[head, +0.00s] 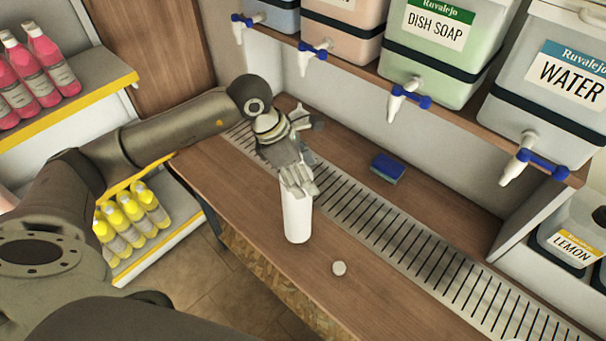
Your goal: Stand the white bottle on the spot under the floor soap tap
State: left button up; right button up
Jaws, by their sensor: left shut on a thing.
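The white bottle (297,217) is upright at the front part of the wooden counter. My left gripper (299,183) is shut on its upper end from above and hides its top. I cannot tell whether the bottle's base touches the counter. Taps hang under the drums on the shelf: one under the blue drum (277,14), one under the peach drum (343,38), one under the green dish soap drum (440,66) and one under the water drum (548,100). No floor soap label is readable; the blue drum's label is out of view. My right gripper is not in view.
A slotted metal drain grate (392,236) runs along the counter below the taps. A blue-green sponge (387,168) lies behind it. A lemon container (571,244) stands at right. Pink bottles (50,58) and yellow bottles (150,204) stand on left shelves.

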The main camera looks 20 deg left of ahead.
pick_arm(q)
jog(key=shift+s+f, duration=0.1)
jog(key=shift+f, duration=0.9)
jog(key=shift+f, duration=0.15)
jog(key=o, duration=1)
